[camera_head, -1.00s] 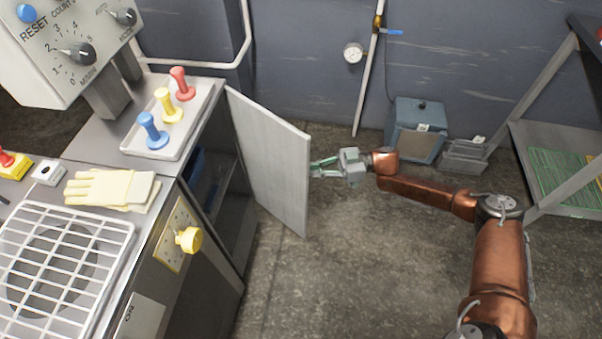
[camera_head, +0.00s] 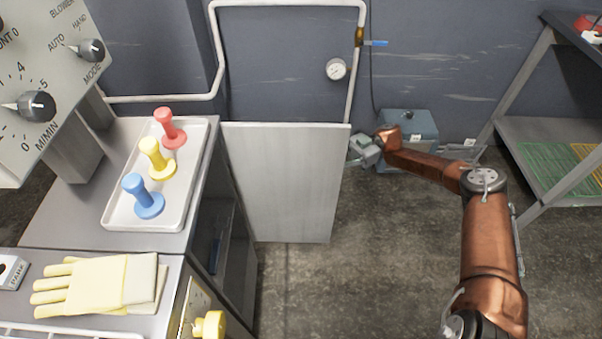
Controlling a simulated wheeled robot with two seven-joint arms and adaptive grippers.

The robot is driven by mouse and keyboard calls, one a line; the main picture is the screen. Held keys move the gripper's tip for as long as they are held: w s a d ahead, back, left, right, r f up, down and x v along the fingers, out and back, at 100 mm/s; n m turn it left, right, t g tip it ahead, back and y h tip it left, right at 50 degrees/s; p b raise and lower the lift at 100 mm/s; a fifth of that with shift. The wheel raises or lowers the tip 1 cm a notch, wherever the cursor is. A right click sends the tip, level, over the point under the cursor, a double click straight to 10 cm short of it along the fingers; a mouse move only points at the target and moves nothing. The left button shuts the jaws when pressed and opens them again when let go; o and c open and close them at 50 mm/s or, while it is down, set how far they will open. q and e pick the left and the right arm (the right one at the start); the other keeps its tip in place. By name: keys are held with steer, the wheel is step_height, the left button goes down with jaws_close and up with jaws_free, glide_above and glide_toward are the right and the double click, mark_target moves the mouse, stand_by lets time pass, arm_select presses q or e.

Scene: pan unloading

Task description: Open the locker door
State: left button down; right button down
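The grey locker door (camera_head: 286,190) stands swung wide open, its broad face toward me. The locker (camera_head: 222,240) under the counter is open at its front, and its dark inside is partly visible with something blue in it. My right gripper (camera_head: 358,152) is at the door's free edge on the right, near the top. Its fingertips are partly hidden behind the door edge, so I cannot tell whether they are shut on anything. My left gripper is not in view.
A white tray (camera_head: 118,215) with red, yellow and blue stamp-like handles stands on the counter. Pale gloves (camera_head: 95,283) lie in front of it. A grey box (camera_head: 412,130) stands by the wall. A metal rack (camera_head: 530,125) is at right. The floor between is clear.

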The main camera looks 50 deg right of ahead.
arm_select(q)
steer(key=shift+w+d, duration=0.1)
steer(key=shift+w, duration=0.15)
arm_select(e)
steer(key=shift+d, duration=0.3)
steer(key=c, duration=2.3)
jaws_free()
steer(key=shift+o, duration=1.1)
steer(key=shift+w+a, duration=0.15)
steer(key=shift+a, duration=0.15)
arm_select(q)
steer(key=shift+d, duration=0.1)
arm_select(e)
steer(key=shift+d, duration=0.1)
steer(key=v, duration=0.7)
steer(key=shift+d, duration=0.2)
